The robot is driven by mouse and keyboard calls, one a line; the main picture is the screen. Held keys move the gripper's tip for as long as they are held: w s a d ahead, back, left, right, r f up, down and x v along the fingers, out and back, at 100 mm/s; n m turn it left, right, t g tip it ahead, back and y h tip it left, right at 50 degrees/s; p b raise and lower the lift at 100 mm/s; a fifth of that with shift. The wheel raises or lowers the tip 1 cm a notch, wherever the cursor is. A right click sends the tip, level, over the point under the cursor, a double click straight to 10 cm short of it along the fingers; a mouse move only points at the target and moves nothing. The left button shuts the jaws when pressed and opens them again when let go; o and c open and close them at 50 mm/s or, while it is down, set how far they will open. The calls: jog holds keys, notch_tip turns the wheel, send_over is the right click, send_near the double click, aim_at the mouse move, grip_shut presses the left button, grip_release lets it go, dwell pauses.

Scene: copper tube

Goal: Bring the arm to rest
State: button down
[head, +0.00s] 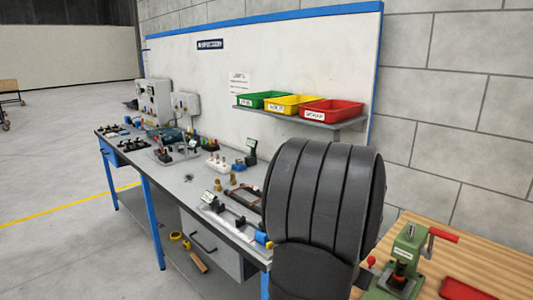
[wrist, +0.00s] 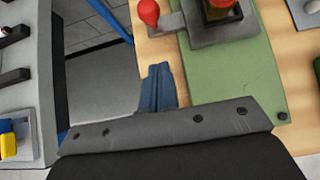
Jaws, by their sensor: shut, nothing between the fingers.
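My gripper (wrist: 158,72) shows in the wrist view as narrow dark blue fingers above a wide grey, bolted body. The fingers are shut with nothing between them. In the head view, a large dark ribbed part of my arm fills the lower middle and hides part of the bench. The gripper itself cannot be made out there.
A green hand press (head: 404,258) with a red handle stands on the wooden table (head: 480,240), near a red tray (head: 465,289). The grey bench (head: 185,190) carries several tools and fixtures. Green (head: 262,100), yellow (head: 292,103) and red (head: 330,112) bins sit on a shelf.

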jog(key=w+d+f, duration=0.1)
jog(key=w+d, duration=0.1)
jog(key=d, duration=0.1)
jog(key=shift+w+f, duration=0.4)
jog(key=shift+w+d, duration=0.4)
jog(key=shift+w, duration=0.1)
